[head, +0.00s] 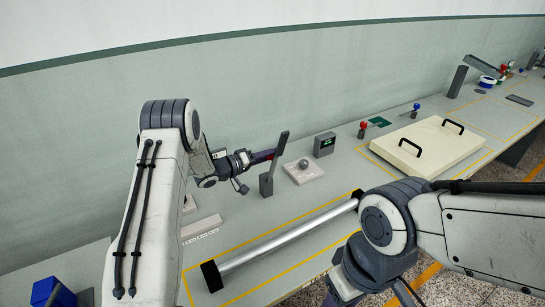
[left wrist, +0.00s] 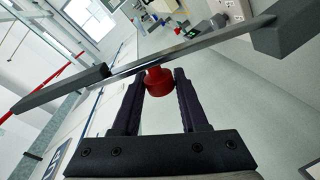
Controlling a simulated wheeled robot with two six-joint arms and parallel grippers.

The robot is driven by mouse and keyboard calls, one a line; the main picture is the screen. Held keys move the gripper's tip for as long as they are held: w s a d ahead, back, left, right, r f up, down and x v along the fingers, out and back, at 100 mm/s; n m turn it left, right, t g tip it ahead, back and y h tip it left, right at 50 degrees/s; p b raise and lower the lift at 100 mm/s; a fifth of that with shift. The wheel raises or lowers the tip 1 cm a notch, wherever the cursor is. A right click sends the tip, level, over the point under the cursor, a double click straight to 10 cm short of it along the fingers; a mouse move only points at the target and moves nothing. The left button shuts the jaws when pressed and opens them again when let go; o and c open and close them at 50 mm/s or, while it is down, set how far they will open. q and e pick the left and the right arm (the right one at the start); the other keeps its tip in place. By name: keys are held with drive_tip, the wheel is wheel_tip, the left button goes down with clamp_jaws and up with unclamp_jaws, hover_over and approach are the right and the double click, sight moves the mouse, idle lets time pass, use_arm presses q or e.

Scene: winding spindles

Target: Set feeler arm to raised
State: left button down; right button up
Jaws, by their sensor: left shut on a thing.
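The feeler arm (head: 279,160) is a slim bar with dark grey blocks at both ends. In the head view it stands steeply, its upper end leaning slightly right. In the left wrist view its bar (left wrist: 190,50) crosses the picture diagonally, with a red knob (left wrist: 158,82) in front of it. My left gripper (head: 265,156) reaches the bar from the left. In the left wrist view its fingers (left wrist: 160,88) are shut on the red knob, one on each side. My right arm crosses the lower right of the head view, but its gripper's fingers do not show.
A pale plate with a grey ball (head: 303,165) and a box with a green display (head: 324,144) stand just right of the arm. A metal rod (head: 285,243) lies in front. A cream cover (head: 428,145) with black handles is farther right.

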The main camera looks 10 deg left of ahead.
use_arm(q)
drive_tip(key=shift+w+a, duration=0.1)
drive_tip(key=shift+a, duration=0.05)
drive_tip(key=c, duration=0.5)
unclamp_jaws()
drive_tip(key=shift+f, duration=0.1)
drive_tip(key=b+v, duration=0.2)
drive_tip(key=v, duration=0.8)
drive_tip(key=shift+s+b, duration=0.2)
drive_tip(key=shift+b, duration=0.1)
drive_tip(key=shift+w, duration=0.1)
